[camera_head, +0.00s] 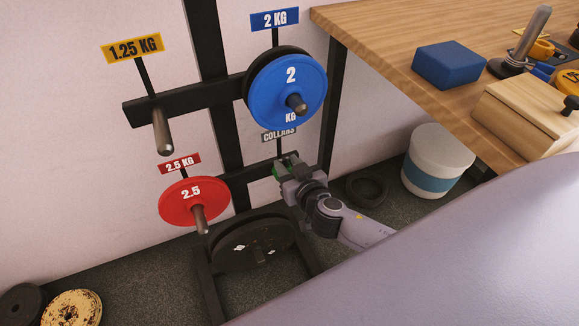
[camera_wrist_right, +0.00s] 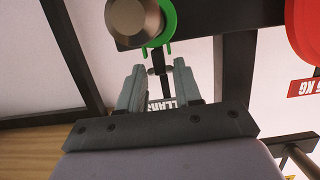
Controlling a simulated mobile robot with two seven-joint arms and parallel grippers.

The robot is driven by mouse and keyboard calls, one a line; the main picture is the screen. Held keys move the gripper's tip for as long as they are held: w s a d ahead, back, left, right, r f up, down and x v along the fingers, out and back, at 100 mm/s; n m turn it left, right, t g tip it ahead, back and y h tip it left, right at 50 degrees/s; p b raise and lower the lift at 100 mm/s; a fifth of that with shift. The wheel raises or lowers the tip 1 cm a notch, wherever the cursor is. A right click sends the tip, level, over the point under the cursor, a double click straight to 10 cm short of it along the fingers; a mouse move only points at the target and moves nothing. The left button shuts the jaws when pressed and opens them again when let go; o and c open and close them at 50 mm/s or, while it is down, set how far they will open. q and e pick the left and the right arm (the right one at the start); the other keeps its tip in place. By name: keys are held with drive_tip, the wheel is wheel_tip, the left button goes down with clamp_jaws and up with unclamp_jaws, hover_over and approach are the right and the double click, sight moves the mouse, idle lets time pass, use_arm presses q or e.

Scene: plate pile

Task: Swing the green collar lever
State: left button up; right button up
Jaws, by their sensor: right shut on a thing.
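The green collar (camera_wrist_right: 168,22) is a green ring around a metal peg (camera_wrist_right: 135,18) on the dark rack, seen at the top of the right wrist view. In the head view a bit of its green (camera_head: 280,171) shows beside my right gripper (camera_head: 290,166), under the COLLARS sign (camera_head: 279,135). My left gripper is out of view.
A blue 2 KG plate (camera_head: 290,88) hangs above my right gripper, and a red 2.5 plate (camera_head: 180,205) hangs to its left. A black plate (camera_head: 250,245) is below. A white bucket (camera_head: 437,150) and a wooden table (camera_head: 400,25) are at the right.

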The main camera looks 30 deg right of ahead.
drive_tip(key=shift+w, duration=0.15)
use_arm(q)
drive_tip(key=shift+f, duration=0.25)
use_arm(e)
drive_tip(key=shift+w+f, duration=0.1)
drive_tip(key=shift+w, duration=0.15)
use_arm(q)
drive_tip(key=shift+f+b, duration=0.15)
drive_tip(key=shift+b, duration=0.35)
use_arm(e)
drive_tip(key=shift+w+f, duration=0.1)
drive_tip(key=shift+f, duration=0.1)
use_arm(q)
drive_tip(key=shift+b, duration=0.4)
use_arm(e)
drive_tip(key=shift+w+d+f, duration=0.1)
drive_tip(key=shift+w+f, duration=0.1)
drive_tip(key=shift+f, duration=0.1)
idle(0.4)
